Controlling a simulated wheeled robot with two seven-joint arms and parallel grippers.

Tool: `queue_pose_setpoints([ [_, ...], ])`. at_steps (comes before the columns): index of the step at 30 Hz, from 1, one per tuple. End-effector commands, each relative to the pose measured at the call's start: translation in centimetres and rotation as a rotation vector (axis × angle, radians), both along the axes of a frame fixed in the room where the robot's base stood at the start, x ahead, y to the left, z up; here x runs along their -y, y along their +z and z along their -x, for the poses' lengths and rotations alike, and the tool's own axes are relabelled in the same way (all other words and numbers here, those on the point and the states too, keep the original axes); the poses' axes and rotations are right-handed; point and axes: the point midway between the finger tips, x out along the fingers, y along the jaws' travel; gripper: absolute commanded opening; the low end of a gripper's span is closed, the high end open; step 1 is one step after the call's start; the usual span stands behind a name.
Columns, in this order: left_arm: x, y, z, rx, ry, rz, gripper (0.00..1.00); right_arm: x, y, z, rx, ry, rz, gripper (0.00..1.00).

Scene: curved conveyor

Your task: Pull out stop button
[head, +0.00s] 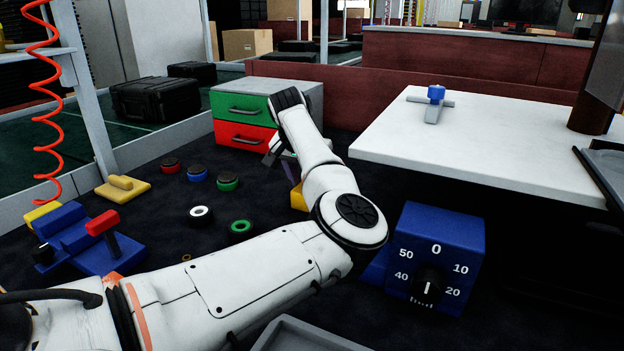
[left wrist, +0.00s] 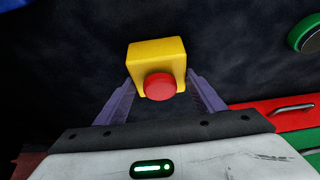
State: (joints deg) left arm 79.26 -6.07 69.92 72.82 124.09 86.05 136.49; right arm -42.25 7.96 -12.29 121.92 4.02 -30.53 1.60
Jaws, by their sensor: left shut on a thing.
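The stop button is a yellow box (left wrist: 158,55) with a round red button (left wrist: 160,86) on the side facing my left gripper. In the head view only a sliver of the yellow box (head: 298,198) shows, mostly hidden behind my left arm. My left gripper (head: 290,176) points down at it. In the left wrist view the purple fingers of my left gripper (left wrist: 160,84) lie on either side of the stop button, close against the box's sides, shut on it. The exact contact is hard to see. My right gripper is not in view.
Green and red drawers (head: 240,120) stand behind my gripper. Several round buttons (head: 228,181) lie left of it. A blue dial box (head: 436,258) is at the right, a blue box with a red lever (head: 102,223) at the left. A white table (head: 480,150) is at the right.

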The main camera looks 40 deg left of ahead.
Motion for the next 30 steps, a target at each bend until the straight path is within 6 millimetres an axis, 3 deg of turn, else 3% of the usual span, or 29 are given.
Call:
queue_pose_setpoints([
  [3, 0.0, 0.9, -0.1, 0.008, -0.001, -0.001, 0.40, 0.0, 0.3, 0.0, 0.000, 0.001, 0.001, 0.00],
  [30, -0.3, 2.2, -0.2, 0.018, 0.005, -0.007, 0.40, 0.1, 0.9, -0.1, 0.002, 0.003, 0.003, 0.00],
])
